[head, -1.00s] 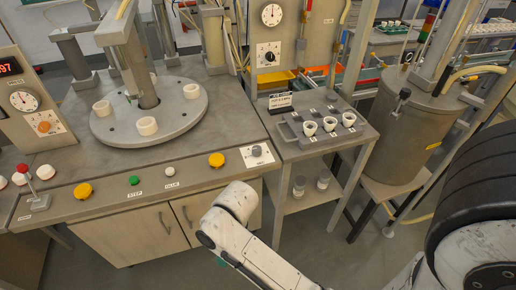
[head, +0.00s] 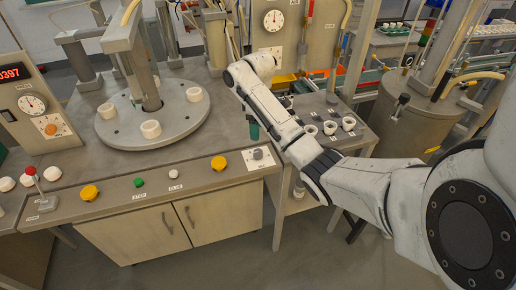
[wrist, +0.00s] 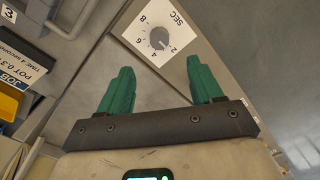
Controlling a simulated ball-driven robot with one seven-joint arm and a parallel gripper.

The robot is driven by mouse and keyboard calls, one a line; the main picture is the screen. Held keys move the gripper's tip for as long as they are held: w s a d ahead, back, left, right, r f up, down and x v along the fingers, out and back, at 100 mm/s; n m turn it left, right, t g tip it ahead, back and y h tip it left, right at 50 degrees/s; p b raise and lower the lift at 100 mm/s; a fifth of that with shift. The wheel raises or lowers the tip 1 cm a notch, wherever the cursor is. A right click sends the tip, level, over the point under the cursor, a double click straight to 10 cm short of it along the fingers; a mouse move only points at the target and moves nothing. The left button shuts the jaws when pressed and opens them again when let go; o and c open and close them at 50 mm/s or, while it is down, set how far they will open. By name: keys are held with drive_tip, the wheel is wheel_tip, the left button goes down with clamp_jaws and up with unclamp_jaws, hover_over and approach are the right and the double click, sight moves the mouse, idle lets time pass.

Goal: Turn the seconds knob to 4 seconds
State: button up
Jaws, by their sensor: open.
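The seconds knob (wrist: 158,38) is a grey round knob on a white plate marked SEC, with 2, 4, 6 and 8 around it. Its pale pointer mark appears to face the side near 2, though it is small. In the head view the knob (head: 258,153) sits at the right end of the bench's front panel. My gripper (wrist: 160,78) has two green fingers, open and empty, with the knob ahead of the gap and apart from them. In the head view my gripper (head: 253,130) hangs above and just behind the knob.
A yellow button (head: 219,163) lies left of the knob plate. A small side table with white cups (head: 348,123) stands to the right. A job card (wrist: 22,65) reading TIME 4 SECONDS shows at the left of the wrist view. A turntable (head: 180,125) stands behind left.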

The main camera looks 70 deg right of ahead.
sight(258, 152)
wheel_tip(258, 152, down, 9)
drive_tip(key=b, duration=0.5)
drive_tip(key=shift+s+b, duration=0.1)
drive_tip(key=shift+b, duration=0.2)
drive_tip(key=shift+f, duration=0.9)
drive_tip(key=shift+c, duration=0.5)
drive_tip(key=c, duration=0.9)
drive_tip(key=shift+c, duration=0.2)
